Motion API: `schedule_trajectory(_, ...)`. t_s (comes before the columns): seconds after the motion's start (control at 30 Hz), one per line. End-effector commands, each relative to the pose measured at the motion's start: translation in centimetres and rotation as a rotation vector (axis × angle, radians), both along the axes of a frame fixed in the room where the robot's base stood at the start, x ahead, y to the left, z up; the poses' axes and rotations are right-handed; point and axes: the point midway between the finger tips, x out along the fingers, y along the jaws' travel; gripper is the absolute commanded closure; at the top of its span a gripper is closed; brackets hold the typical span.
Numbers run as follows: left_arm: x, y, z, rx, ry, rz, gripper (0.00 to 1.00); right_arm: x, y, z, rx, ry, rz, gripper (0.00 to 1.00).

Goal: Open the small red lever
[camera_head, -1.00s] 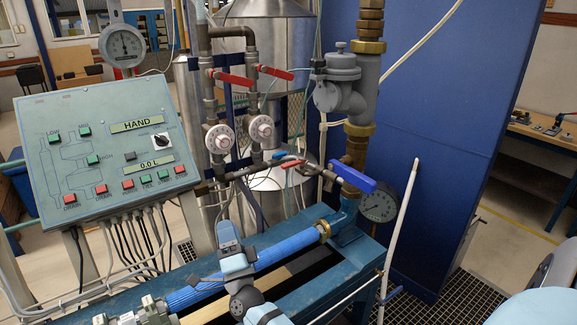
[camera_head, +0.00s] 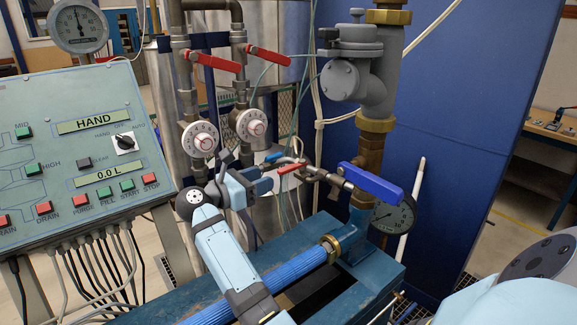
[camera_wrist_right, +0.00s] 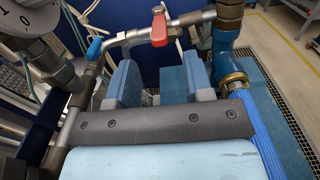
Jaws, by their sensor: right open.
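The small red lever (camera_head: 289,169) sits on the thin horizontal pipe, left of the big blue handle. In the wrist view the small red lever (camera_wrist_right: 159,28) stands beyond my fingertips, roughly centred between them. My right gripper (camera_head: 264,180) is open and empty, just left of and below the lever, with a gap to it. In the wrist view both blue fingers of the right gripper (camera_wrist_right: 160,75) are spread apart with nothing between them. My left gripper is not in view.
A small blue lever (camera_wrist_right: 94,48) sits left of the red one. The big blue handle (camera_head: 371,183) is to the right. Two larger red levers (camera_head: 215,62) and white dials (camera_head: 200,139) are above. A control panel (camera_head: 88,160) stands left; a blue pipe (camera_head: 290,275) lies below.

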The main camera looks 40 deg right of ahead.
Motion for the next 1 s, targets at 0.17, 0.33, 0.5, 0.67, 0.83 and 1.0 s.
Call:
schedule_trajectory(0.17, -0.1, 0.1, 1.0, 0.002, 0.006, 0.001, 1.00, -0.5, -4.1, 0.3, -0.005, 0.004, -0.003, 0.53)
schedule_trajectory(0.33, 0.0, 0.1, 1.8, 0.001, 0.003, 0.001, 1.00, -0.8, -7.0, 0.3, -0.005, 0.003, -0.001, 0.53)
schedule_trajectory(0.5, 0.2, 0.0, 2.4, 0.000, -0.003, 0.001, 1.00, -1.0, -8.7, 0.1, -0.003, 0.002, 0.000, 0.53)
schedule_trajectory(0.67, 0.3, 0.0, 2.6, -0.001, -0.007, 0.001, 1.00, -1.1, -9.2, 0.0, -0.002, 0.002, 0.000, 0.53)
schedule_trajectory(0.83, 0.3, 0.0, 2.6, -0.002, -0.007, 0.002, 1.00, -1.0, -9.2, 0.0, -0.002, 0.002, 0.000, 0.53)
schedule_trajectory(1.0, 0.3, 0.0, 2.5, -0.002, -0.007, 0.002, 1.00, -1.0, -9.2, 0.0, -0.002, 0.002, 0.000, 0.83)
